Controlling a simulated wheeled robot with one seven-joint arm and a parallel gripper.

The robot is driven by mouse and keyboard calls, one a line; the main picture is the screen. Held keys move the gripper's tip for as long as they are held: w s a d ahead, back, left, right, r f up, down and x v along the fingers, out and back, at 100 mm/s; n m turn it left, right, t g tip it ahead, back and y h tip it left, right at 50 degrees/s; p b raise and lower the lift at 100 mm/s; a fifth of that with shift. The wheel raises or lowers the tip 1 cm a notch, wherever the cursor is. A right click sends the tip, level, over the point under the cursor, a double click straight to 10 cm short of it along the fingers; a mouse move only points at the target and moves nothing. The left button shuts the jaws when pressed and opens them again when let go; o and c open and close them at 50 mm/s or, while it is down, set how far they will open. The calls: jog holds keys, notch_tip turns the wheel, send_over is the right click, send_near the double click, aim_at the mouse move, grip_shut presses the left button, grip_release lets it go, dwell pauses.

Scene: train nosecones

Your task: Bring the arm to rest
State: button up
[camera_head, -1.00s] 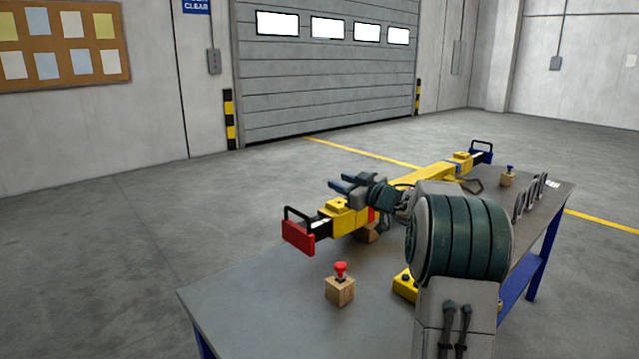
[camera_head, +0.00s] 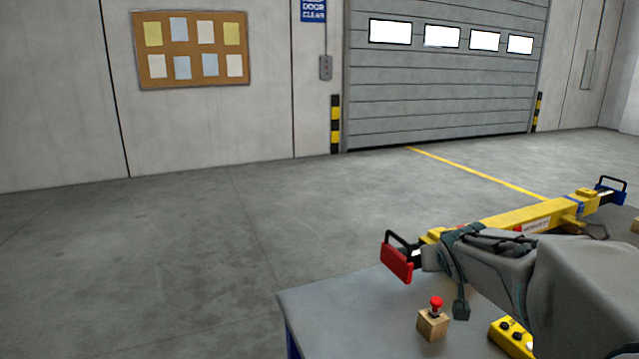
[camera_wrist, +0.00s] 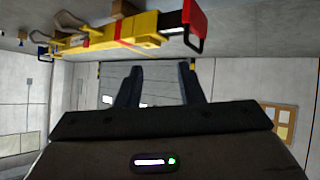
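My gripper (camera_wrist: 159,76) is open and empty in the wrist view, its two dark fingers apart with only background between them. In the head view my arm (camera_head: 500,265) reaches over the right part of the table, and the fingers cannot be made out there. The yellow beam (camera_head: 525,218) lies behind my arm, with a red handled end (camera_head: 397,260) at the left and a blue handled end (camera_head: 606,192) at the right. The beam (camera_wrist: 120,32) also shows upside down at the top of the wrist view, apart from the fingers.
The grey table (camera_head: 345,305) holds a wooden block (camera_head: 433,323) with a red button (camera_head: 436,303) and a yellow control box (camera_head: 510,338) close to my arm. The table's left corner is clear. Open floor (camera_head: 190,250) lies to the left.

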jog(key=s+a+f+g+y+p, duration=0.1)
jog(key=s+a+f+g, duration=0.1)
jog(key=s, duration=0.6)
jog(key=s+a+f+g+y+p, duration=0.1)
jog(key=s+a+f+g, duration=0.2)
jog(key=s+a, duration=0.2)
jog(key=s+a+f+g+y+p, duration=0.1)
jog(key=s+a+f+g, duration=0.1)
jog(key=s, duration=0.9)
jog(key=shift+a+f+n+g, duration=0.2)
jog(key=shift+a+n+g, duration=0.15)
jog(key=shift+a, duration=0.35)
